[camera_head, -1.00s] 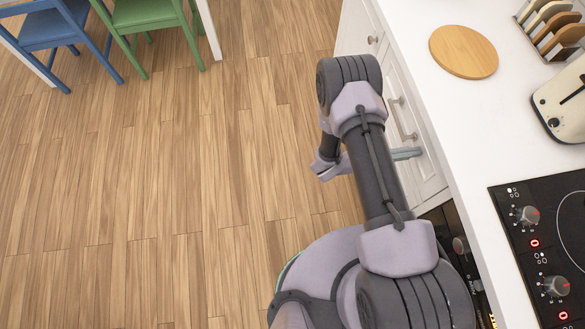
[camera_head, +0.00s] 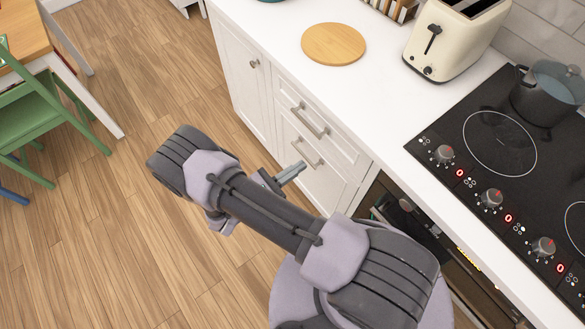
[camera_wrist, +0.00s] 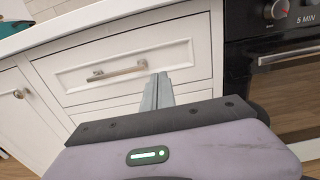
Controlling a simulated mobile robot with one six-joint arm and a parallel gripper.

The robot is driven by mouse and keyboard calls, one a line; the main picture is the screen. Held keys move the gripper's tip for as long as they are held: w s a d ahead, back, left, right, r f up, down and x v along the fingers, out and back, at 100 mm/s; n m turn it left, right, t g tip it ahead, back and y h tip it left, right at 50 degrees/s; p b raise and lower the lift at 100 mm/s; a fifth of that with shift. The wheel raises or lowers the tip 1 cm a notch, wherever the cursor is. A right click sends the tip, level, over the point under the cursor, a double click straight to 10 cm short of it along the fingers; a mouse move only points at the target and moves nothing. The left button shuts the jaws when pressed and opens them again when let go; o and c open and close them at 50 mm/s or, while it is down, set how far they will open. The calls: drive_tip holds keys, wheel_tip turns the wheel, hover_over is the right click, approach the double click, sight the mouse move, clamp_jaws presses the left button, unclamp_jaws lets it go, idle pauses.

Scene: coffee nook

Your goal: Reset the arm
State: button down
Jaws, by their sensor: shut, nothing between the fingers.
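My gripper (camera_head: 291,172) shows beyond my folded arm in the head view, in front of the white cabinet drawers. In the wrist view its fingers (camera_wrist: 157,92) are together, with nothing between them. They point toward a white drawer (camera_wrist: 190,63) with a metal bar handle (camera_wrist: 116,71). The fingertips appear over the drawer front, to the right of the handle; I cannot tell how far away they are. My arm is bent low beside the counter, above the floor.
The white counter (camera_head: 375,110) holds a round wooden board (camera_head: 334,44), a cream toaster (camera_head: 455,40) and a black cooktop (camera_head: 470,190) with a pot (camera_head: 545,95). An oven (camera_wrist: 280,90) is right of the drawers. A green chair (camera_head: 40,118) stands left. Wooden floor between is clear.

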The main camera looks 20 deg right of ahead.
drive_tip(key=s+a+r+m+y, duration=0.1)
drive_tip(key=s+r+m+y, duration=0.3)
drive_tip(key=r, duration=0.8)
drive_tip(key=s+a+r+m+y, duration=0.2)
drive_tip(key=s+r+m+y, duration=0.2)
drive_tip(key=r+m+y, duration=0.4)
drive_tip(key=s+a+r+m+y, duration=0.1)
drive_tip(key=s+r+m+y, duration=0.3)
drive_tip(key=r+m, duration=1)
drive_tip(key=r+y, duration=0.2)
drive_tip(key=y, duration=0.1)
drive_tip(key=shift+s+a, duration=0.2)
drive_tip(key=shift+s, duration=0.2)
